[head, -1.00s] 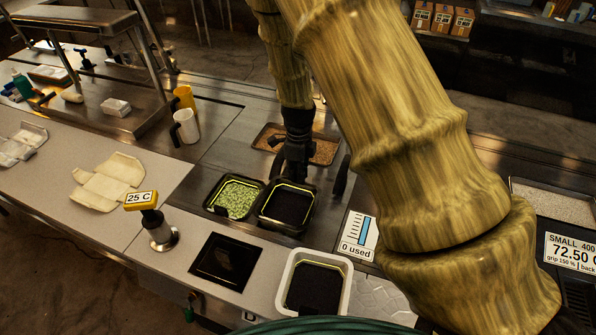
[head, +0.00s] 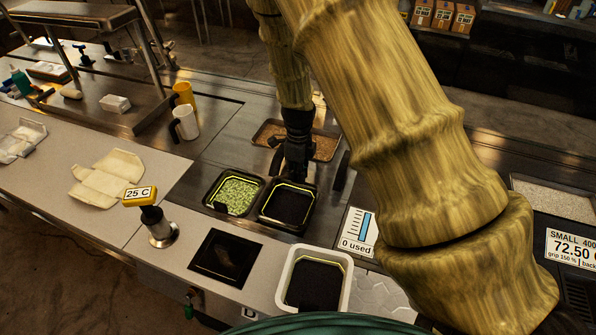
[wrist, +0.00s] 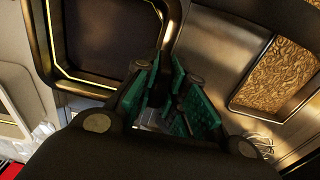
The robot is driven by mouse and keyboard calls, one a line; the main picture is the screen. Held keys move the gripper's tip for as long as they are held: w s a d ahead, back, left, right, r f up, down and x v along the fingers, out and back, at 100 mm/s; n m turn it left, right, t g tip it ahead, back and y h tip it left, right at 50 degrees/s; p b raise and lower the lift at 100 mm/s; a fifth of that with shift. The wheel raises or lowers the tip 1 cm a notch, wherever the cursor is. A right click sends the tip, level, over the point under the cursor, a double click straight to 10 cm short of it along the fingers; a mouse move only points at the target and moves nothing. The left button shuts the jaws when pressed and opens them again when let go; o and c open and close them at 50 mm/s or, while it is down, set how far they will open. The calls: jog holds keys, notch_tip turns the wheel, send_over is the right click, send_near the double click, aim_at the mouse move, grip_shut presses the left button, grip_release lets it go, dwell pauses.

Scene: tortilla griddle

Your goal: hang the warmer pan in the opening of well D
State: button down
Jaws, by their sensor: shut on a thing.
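A dark pan with a thin yellow line inside its rim (head: 262,219), which I take for the warmer pan, is at the steel counter's wells. It is right of a pan of green food (head: 234,195). In the wrist view its rim (wrist: 130,103) runs toward my fingers. My gripper (head: 292,172) is at the pan's far edge, pointing down. In the wrist view its teal-padded fingers (wrist: 165,105) are close together on that edge, and the exact contact is hidden. I cannot tell whether the pan is seated or slightly raised.
A pan of brown food (head: 325,148) lies just behind my gripper. A "0 used" gauge card (head: 358,232) is to the right. Mugs (head: 185,124) stand left.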

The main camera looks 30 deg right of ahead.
jog(key=shift+f+b, duration=0.8)
jog(key=shift+f, duration=1.1)
jog(key=c, duration=1.4)
grip_release()
notch_tip(320, 180, up, 12)
jog(key=shift+d, duration=0.1)
